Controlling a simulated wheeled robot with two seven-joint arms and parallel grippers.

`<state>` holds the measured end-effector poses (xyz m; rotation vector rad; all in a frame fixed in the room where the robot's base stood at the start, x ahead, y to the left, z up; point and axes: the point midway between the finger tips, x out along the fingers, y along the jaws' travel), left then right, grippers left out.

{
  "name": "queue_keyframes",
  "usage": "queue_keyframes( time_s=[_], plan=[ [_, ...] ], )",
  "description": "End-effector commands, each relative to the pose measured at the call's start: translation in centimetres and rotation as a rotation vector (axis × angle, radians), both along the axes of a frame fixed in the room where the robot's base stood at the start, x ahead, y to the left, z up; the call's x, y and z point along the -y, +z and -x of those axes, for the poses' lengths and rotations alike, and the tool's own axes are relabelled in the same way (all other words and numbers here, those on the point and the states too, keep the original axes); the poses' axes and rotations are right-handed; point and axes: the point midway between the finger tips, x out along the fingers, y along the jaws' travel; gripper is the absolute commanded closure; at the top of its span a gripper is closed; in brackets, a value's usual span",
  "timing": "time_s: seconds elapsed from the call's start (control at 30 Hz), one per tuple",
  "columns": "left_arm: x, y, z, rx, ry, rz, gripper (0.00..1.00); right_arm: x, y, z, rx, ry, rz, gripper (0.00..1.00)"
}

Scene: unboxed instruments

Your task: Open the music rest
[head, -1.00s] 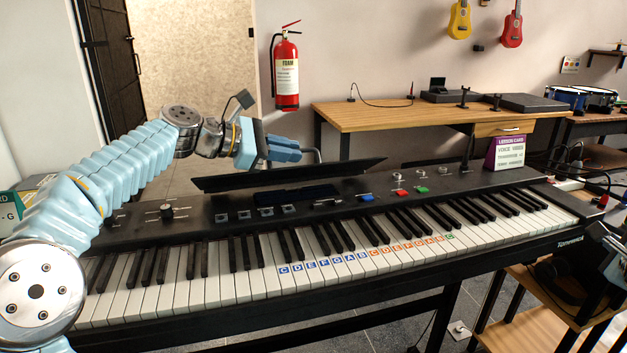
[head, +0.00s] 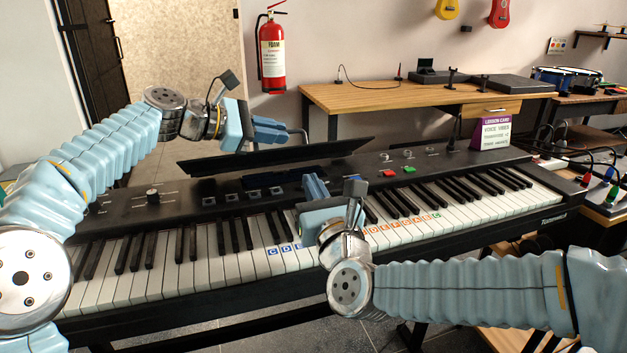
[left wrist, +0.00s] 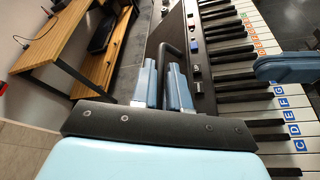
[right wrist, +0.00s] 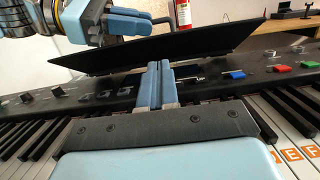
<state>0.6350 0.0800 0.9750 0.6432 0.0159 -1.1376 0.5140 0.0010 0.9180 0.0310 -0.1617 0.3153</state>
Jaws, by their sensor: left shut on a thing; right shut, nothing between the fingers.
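The music rest (head: 230,163) is a long thin black panel, tilted low along the back of the black keyboard (head: 110,225). It also shows in the right wrist view (right wrist: 190,45). My left gripper (head: 284,132) is behind the panel, shut on a bent dark bar (head: 304,135) at the rest; in the left wrist view the bar (left wrist: 168,47) runs between its fingers. How the bar joins the panel is hidden. My right gripper (head: 315,185) is shut and empty, over the controls in front of the panel; it also shows in the right wrist view (right wrist: 160,70).
The controls hold knobs, sliders, a red button (head: 389,173) and a green button (head: 409,169). A wooden desk (head: 400,97) stands behind the keyboard. A purple lesson card (head: 491,133) stands at its back right. A fire extinguisher (head: 272,55) hangs on the wall.

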Motion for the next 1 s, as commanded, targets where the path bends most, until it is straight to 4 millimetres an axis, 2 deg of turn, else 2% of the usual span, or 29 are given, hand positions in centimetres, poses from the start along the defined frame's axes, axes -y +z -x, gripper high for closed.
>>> queue_keyframes(
  time_s=[0.2, 0.4, 0.57, 0.9, 1.0],
  plan=[
    [-0.1, -0.1, -0.1, -0.001, 0.003, -0.001, 1.0, -1.2, 0.6, -3.9, -0.002, -0.001, 0.0, 1.0],
    [-0.1, -0.1, -0.1, -0.001, 0.003, -0.001, 1.0, -2.1, 1.1, -6.6, 0.001, -0.001, 0.003, 1.0],
    [-0.1, -0.1, -0.1, -0.001, 0.003, -0.001, 1.0, -2.3, 1.2, -7.5, 0.0, -0.003, 0.004, 1.0],
    [-0.1, -0.1, -0.1, -0.001, 0.003, -0.001, 1.0, -2.3, 1.3, -7.6, 0.001, -0.002, 0.005, 1.0],
    [-0.1, -0.1, -0.1, -0.001, 0.004, -0.002, 1.0, -2.4, 2.0, -8.0, 0.001, -0.003, 0.003, 1.0]
  ],
)
